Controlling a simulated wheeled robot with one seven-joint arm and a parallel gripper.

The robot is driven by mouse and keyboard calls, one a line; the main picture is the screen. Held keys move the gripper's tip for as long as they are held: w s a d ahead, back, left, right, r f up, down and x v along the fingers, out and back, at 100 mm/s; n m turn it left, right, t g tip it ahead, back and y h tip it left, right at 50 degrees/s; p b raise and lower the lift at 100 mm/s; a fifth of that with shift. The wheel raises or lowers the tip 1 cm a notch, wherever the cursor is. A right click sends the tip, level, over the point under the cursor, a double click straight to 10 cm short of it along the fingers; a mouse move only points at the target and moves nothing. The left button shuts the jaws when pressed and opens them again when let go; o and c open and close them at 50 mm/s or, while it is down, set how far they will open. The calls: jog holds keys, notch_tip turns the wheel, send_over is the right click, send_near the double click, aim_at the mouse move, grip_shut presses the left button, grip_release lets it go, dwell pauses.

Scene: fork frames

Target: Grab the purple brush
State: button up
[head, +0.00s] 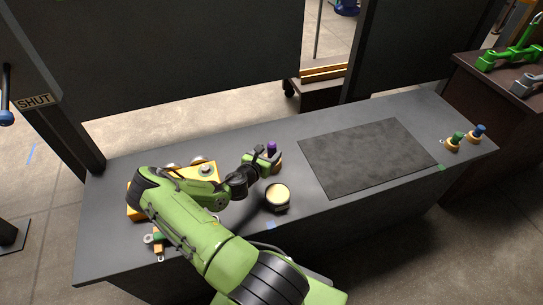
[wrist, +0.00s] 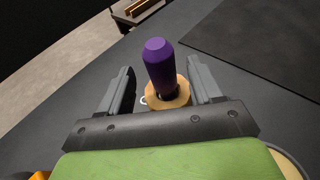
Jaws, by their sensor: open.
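The purple brush (wrist: 160,62) stands upright in a tan round holder (wrist: 180,93) on the dark bench, its purple handle pointing up. In the head view, the brush's purple top (head: 271,147) shows just past my gripper (head: 265,158). In the wrist view, my gripper (wrist: 163,90) is open, with one grey finger on each side of the brush. The fingers look apart from the handle. The lower part of the brush is partly hidden by the holder and my gripper's body.
A round cream-topped container (head: 278,194) stands close to my gripper. A yellow tray (head: 203,171) lies left, partly behind my arm. A flat dark mat (head: 366,157) covers the bench to the right. Green-topped (head: 457,138) and blue-topped (head: 478,131) items stand at the far right end.

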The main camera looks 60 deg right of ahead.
jog(key=b+x, duration=0.1)
jog(key=x, duration=0.4)
jog(key=shift+r, duration=0.1)
jog(key=shift+a, duration=0.1)
jog(key=shift+c, duration=0.2)
jog(key=c, duration=1)
jog(key=shift+r, duration=0.15)
